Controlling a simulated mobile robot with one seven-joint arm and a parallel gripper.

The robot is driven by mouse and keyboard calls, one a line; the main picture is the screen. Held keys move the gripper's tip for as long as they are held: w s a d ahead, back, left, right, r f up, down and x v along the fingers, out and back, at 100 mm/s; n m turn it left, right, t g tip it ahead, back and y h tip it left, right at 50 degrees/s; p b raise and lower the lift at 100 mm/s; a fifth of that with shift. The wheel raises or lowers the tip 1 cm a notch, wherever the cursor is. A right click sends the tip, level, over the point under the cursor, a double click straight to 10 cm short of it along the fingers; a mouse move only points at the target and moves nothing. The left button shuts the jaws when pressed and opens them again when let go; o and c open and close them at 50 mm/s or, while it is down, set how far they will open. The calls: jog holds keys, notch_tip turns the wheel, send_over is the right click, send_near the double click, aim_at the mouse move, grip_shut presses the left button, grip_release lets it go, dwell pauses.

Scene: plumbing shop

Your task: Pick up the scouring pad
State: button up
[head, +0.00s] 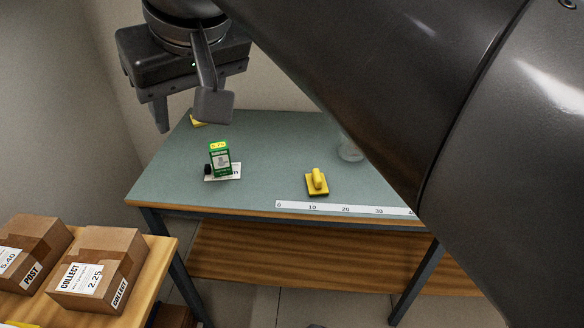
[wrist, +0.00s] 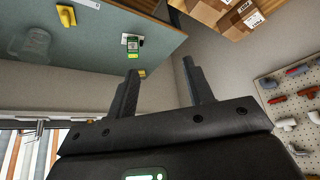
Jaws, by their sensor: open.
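A yellow pad with a raised yellow grip (head: 317,184) lies on the green-topped table (head: 268,150) near its front edge; it looks most like the scouring pad, though I cannot be sure. It also shows at the upper left of the wrist view (wrist: 66,15). A second small yellow thing (head: 198,121) lies at the table's back left, partly hidden by my gripper in the head view, and also shows in the wrist view (wrist: 142,73). My gripper (head: 187,124) is open and empty, high above the table's back left, apart from everything; both fingers show in the wrist view (wrist: 160,68).
A green box (head: 220,160) stands on the table's left part by a white card and a small black thing. A clear jar (head: 350,148) is partly hidden by my arm. A ruler strip (head: 340,209) runs along the front edge. Cardboard boxes (head: 98,268) sit on a wooden surface, lower left.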

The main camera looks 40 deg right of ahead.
notch_tip(320, 180, up, 3)
jog(key=m+g+h, duration=0.2)
jog(key=m, duration=0.5)
send_over(317, 175)
jog(key=s+a, duration=0.1)
jog(key=s, duration=0.1)
notch_tip(317, 175, down, 42)
jog(key=shift+f, duration=0.15)
jog(key=shift+h, duration=0.3)
jog(key=shift+x, duration=3.05)
jog(key=shift+w, duration=0.15)
